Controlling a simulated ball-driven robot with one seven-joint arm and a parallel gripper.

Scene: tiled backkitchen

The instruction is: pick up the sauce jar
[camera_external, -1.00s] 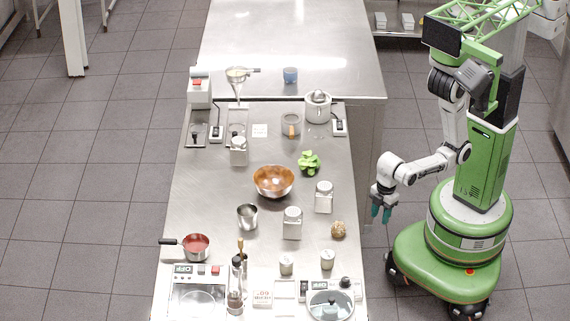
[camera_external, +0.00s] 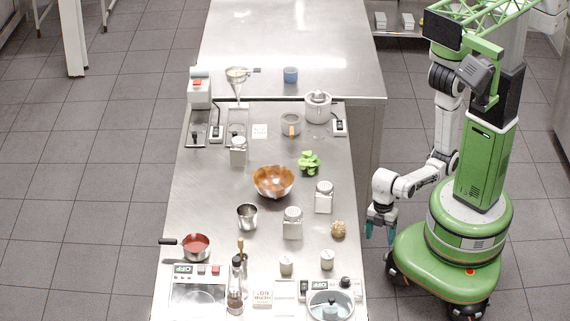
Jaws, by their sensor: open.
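My gripper (camera_external: 380,234) hangs beside the right edge of the steel counter (camera_external: 210,190), over the floor. Its teal fingers point down, are apart and hold nothing. Several lidded jars stand upright on the counter; no label is readable, so I cannot tell which is the sauce jar. Two larger jars, one at the middle (camera_external: 292,223) and one to its upper right (camera_external: 324,197), stand left of my gripper. Another similar jar (camera_external: 238,151) stands farther back at left. Two small lidded pots, left (camera_external: 286,265) and right (camera_external: 327,260), stand nearer the front. My gripper touches none of them.
A brown round item (camera_external: 338,229) lies near the right edge, between gripper and jars. A copper bowl (camera_external: 273,182), green leaves (camera_external: 309,162), a metal cup (camera_external: 247,216), a saucepan of red sauce (camera_external: 196,246) and a tall bottle (camera_external: 236,285) also stand there. The back table (camera_external: 330,40) is mostly clear.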

